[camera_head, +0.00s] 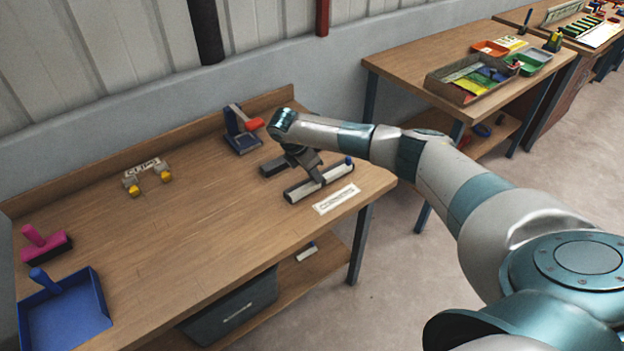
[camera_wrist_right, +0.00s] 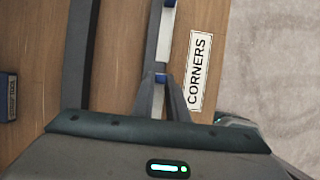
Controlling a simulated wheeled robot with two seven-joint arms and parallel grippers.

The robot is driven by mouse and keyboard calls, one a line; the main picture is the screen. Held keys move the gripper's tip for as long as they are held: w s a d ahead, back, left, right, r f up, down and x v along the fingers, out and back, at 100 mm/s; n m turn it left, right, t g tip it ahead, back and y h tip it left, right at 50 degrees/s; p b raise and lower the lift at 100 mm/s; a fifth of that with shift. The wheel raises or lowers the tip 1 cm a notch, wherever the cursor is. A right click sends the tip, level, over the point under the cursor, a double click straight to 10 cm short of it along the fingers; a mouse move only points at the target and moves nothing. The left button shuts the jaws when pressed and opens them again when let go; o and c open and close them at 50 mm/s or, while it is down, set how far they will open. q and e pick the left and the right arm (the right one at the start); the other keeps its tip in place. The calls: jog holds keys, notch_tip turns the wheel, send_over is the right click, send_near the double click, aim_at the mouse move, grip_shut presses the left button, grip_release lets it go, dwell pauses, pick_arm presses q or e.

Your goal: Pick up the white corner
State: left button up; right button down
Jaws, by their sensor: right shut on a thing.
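The white corner (camera_head: 334,176) is a long, narrow white bar with dark edging. It lies on the right part of the wooden table, beside a label. My right gripper (camera_head: 313,175) reaches down onto it near its middle. In the right wrist view, the white corner (camera_wrist_right: 166,38) runs up between the fingers of my right gripper (camera_wrist_right: 160,95), which are shut on it. The fingers hide part of the bar, and I cannot tell whether it is clear of the tabletop. The "CORNERS" label (camera_wrist_right: 199,70) lies just right of it. My left gripper is not in view.
A dark bar (camera_head: 272,168) lies behind the white one. A blue stand with a red handle (camera_head: 243,132), a clips holder (camera_head: 147,172), a pink-handled tool (camera_head: 45,244) and a blue dustpan (camera_head: 65,315) occupy the table (camera_head: 205,215). Its middle is clear.

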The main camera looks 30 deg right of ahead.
aim_at(314, 183)
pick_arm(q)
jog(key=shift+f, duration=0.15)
pick_arm(e)
jog(key=shift+r, duration=0.15)
